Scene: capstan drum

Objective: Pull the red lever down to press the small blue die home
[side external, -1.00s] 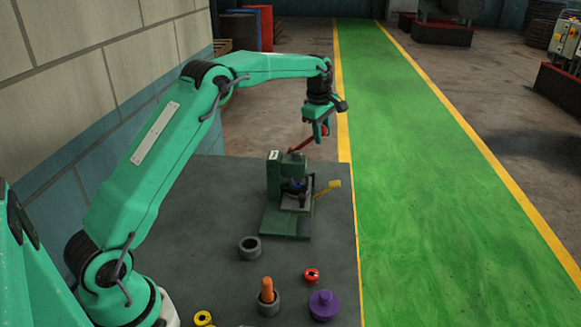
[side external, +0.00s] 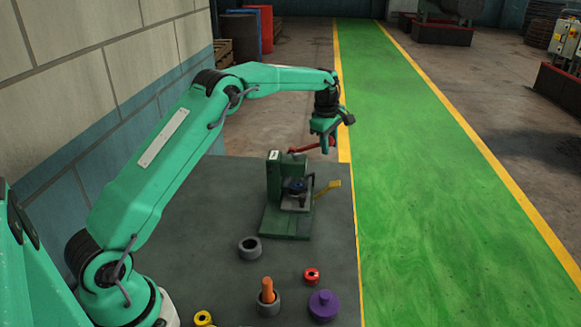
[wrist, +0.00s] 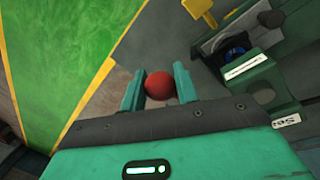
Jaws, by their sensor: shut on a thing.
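The red lever (side external: 308,147) sticks out to the right from the top of the green press (side external: 275,180), sloping slightly upward to its knob. My gripper (side external: 329,145) is shut on the knob at the lever's end. In the wrist view the round red knob (wrist: 160,86) sits between my two fingers (wrist: 159,87). The small blue die (side external: 297,186) is in the press, under its head; it is small and partly hidden. It also shows as a dark blue round part in the wrist view (wrist: 235,53).
A yellow flag-like tab (side external: 329,187) juts from the press's right side. A grey ring (side external: 249,247), an orange peg (side external: 267,284) in a grey cup, a red ring (side external: 312,275), a purple knobbed piece (side external: 323,304) and a yellow ring (side external: 203,318) lie toward the front of the table.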

